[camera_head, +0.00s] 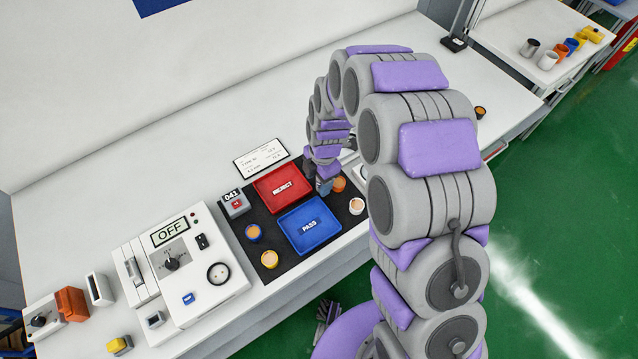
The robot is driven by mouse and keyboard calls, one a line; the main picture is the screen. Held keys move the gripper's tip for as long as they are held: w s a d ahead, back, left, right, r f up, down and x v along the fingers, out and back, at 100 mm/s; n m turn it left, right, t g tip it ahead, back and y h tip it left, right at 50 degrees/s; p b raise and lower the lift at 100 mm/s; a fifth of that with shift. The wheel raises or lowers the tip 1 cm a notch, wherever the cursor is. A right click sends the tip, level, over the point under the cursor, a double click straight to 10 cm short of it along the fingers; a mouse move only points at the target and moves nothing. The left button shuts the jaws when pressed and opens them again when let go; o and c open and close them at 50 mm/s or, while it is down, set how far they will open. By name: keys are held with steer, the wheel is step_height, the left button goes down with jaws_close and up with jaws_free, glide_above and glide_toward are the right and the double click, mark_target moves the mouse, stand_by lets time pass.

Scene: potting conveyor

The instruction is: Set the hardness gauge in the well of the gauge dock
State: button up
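No item is clearly marked as the hardness gauge. A small grey box (241,210) marked 041, with a red button, stands left of the REJECT tray. No label names the gauge dock. A white console (208,258) with an OFF display, a knob and a dark-rimmed round feature stands further left.
Small cups stand on the dark mat: two left of the PASS tray (253,232), two right of it (356,206). A white card (262,158) lies behind the trays. Smaller devices, including an orange box (71,303), stand far left.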

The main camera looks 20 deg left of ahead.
steer(key=shift+d+r, duration=0.15)
steer(key=shift+d, duration=0.4)
steer(key=c, duration=0.6)
steer(key=shift+a, duration=0.25)
jaws_close()
